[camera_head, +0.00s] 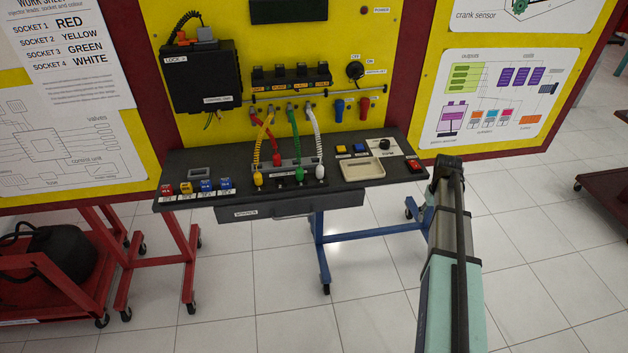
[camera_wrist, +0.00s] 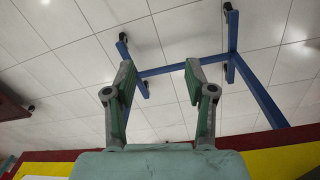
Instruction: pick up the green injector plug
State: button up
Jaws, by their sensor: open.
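The green injector plug (camera_head: 300,174) stands at the front of the grey socket block on the dark shelf, at the end of a green cable (camera_head: 293,125) coming from the yellow panel. A yellow plug (camera_head: 258,179) is left of it, a white plug (camera_head: 320,172) is right of it, and a red plug (camera_head: 277,159) is behind and left. My gripper (camera_wrist: 160,76) is open and empty in the wrist view, its two fingers apart over a view of floor tiles and blue legs. No plug shows in the wrist view. In the head view my arm stands right of the shelf; its fingers cannot be made out.
The shelf (camera_head: 235,206) also carries small coloured blocks (camera_head: 207,186) at left and a beige tray (camera_head: 363,168) at right. A black box (camera_head: 202,78) juts from the panel. A drawer (camera_head: 290,206) hangs below the shelf. Open floor (camera_head: 375,280) lies in front.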

jog(key=w+d+r+t, duration=0.1)
jog(key=w+d+r, duration=0.15)
jog(key=r, duration=0.35)
jog(key=w+d+r, duration=0.2)
jog(key=w+r, duration=0.1)
jog(key=r, duration=0.3)
notch_tip(320, 180, up, 22)
jog(key=n+g+p, duration=0.1)
jog(key=n+p, duration=0.1)
jog(key=n, duration=2.1)
send_over(300, 168)
notch_tip(300, 168, down, 12)
jog(key=p, duration=0.3)
jog(key=shift+s+a+r, duration=0.1)
jog(key=shift+s, duration=0.05)
jog(key=shift+f+p, duration=1.25)
jog(key=shift+f, duration=1.4)
jog(key=shift+c, duration=0.4)
jog(key=c, duration=1)
